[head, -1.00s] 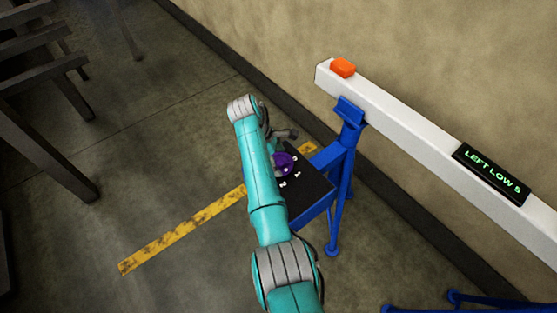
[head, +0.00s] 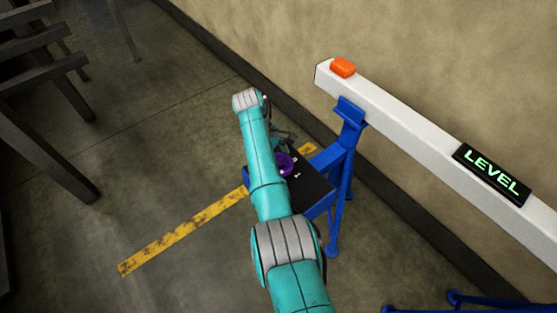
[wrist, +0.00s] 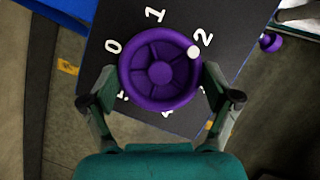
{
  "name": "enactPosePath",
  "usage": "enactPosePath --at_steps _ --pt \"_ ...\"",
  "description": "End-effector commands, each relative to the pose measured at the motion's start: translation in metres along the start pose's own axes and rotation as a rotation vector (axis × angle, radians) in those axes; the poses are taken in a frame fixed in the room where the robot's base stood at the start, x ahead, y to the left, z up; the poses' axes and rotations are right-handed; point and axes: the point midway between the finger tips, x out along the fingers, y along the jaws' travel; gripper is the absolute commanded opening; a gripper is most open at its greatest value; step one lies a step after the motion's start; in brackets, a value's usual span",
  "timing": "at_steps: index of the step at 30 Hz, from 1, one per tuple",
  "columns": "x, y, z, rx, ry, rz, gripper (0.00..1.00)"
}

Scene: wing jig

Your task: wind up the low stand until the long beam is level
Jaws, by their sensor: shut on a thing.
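The long white beam (head: 415,125) rests on the blue stand (head: 345,165) along the wall. The black display (head: 492,174) on the beam reads "LEVEL" in green. The purple handwheel (head: 285,164) sits on the stand's black plate, partly hidden behind my arm. In the wrist view the handwheel (wrist: 160,72) is seen face on, with its white dot (wrist: 194,52) beside the number 2 on the black dial plate (wrist: 235,35). My gripper (wrist: 162,95) is shut on the handwheel, one finger at each side of its rim.
A yellow floor stripe (head: 185,229) runs beside the stand. Dark beams (head: 45,150) stand at the left. Another purple knob (wrist: 271,42) shows at the right of the wrist view. The floor between is clear.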

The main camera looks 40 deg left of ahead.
Motion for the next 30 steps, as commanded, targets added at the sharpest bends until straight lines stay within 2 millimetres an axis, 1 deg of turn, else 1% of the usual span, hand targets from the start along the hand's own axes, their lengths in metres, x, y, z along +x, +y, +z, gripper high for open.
enactPosePath --at_steps 4,5,6,16,20,23,30 --pt "0.000 0.000 -0.001 -0.001 0.002 0.001 0.53" --pt "0.000 0.000 -0.001 -0.002 0.002 0.001 0.93" --pt "0.000 0.000 -0.001 -0.002 0.002 0.001 1.00" --pt "-0.001 0.000 0.000 -0.001 0.001 0.001 1.00" --pt "-0.008 0.001 -0.001 -0.001 0.002 0.002 1.00" --pt "-0.021 0.001 -0.001 -0.001 0.003 0.003 1.00" --pt "-0.070 0.000 -0.001 -0.002 0.003 0.004 1.00"
